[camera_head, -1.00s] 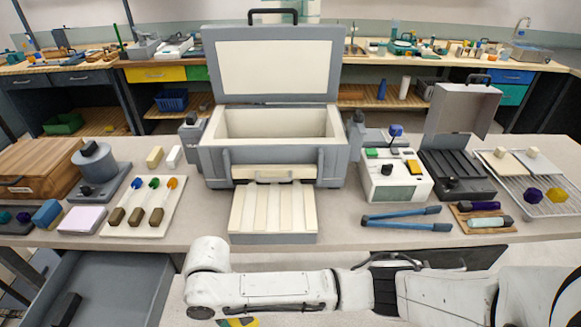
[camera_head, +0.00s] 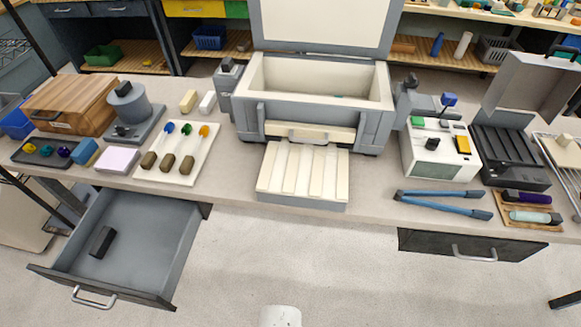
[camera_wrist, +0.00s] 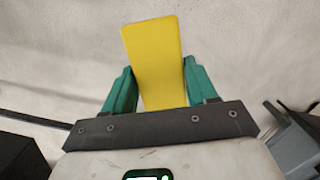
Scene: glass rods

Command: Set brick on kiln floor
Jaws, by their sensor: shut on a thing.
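The grey kiln (camera_head: 372,125) stands at the middle of the bench with its lid raised and its cream-lined chamber open at the top. Its front wall hides most of the chamber floor. A cream brick (camera_head: 188,101) and a whiter brick (camera_head: 207,103) stand on the bench left of the kiln. My gripper (camera_wrist: 160,95) shows only in the wrist view, its teal fingers shut on a yellow block (camera_wrist: 153,60). Pale floor or a pale surface lies behind the block. The gripper is out of the head view.
A ribbed cream tray (camera_head: 302,172) sits before the kiln. An open drawer (camera_head: 150,235) with a dark block (camera_head: 102,242) juts out at left. Blue tongs (camera_head: 442,203) lie at right, near a control box (camera_head: 440,150). Floor before the bench is clear.

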